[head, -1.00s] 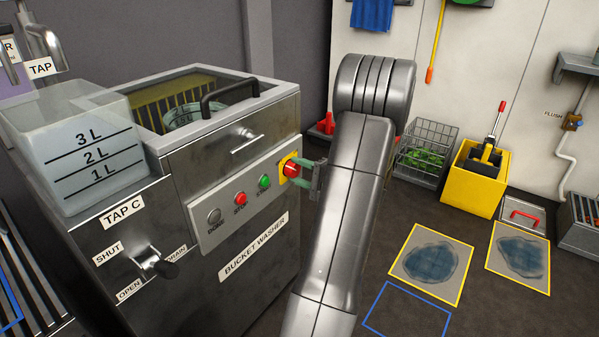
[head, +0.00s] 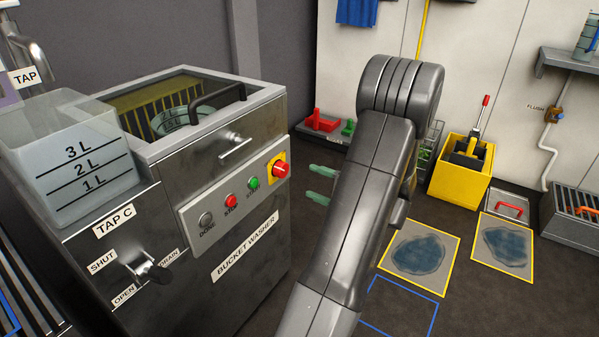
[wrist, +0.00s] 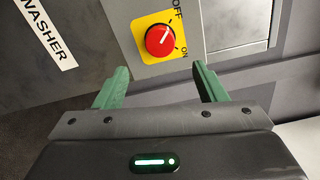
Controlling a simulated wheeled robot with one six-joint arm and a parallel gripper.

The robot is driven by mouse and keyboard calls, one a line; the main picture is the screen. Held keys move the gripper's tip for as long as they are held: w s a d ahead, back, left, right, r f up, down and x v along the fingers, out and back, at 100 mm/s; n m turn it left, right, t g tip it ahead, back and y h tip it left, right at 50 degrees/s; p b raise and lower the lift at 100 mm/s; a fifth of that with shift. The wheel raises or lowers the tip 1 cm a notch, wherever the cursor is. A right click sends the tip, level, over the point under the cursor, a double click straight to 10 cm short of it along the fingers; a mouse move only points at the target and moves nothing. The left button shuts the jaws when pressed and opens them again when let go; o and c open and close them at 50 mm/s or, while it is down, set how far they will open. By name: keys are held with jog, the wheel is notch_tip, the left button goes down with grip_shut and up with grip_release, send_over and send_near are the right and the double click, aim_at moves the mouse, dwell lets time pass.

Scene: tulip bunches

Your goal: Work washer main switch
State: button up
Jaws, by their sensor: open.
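The washer main switch (head: 281,169) is a red round knob on a yellow plate, at the right end of the bucket washer's front panel. In the wrist view the knob (wrist: 160,40) shows a white mark pointing up and right. OFF is printed above right and ON below right; the mark looks nearer OFF, but its exact setting is hard to tell. My gripper (head: 309,181) is open and empty, its green fingers apart from the knob, to its right in the head view. In the wrist view the fingertips (wrist: 161,70) stand either side below the knob.
The panel (head: 225,212) also holds a grey DONE lamp, red STOP and green START buttons. A drain lever (head: 147,268) sits lower left. A yellow mop bucket (head: 458,180) stands right of my arm. The floor between washer and arm is clear.

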aim_at(285, 170)
jog(key=shift+p+v, duration=0.35)
jog(key=shift+v, duration=1.7)
jog(key=b+x, duration=0.3)
jog(key=x, duration=0.9)
jog(key=shift+w+a+f+b, duration=0.1)
jog(key=shift+w+a+b, duration=0.05)
jog(key=shift+a+b, duration=0.15)
jog(key=shift+w+a, duration=0.45)
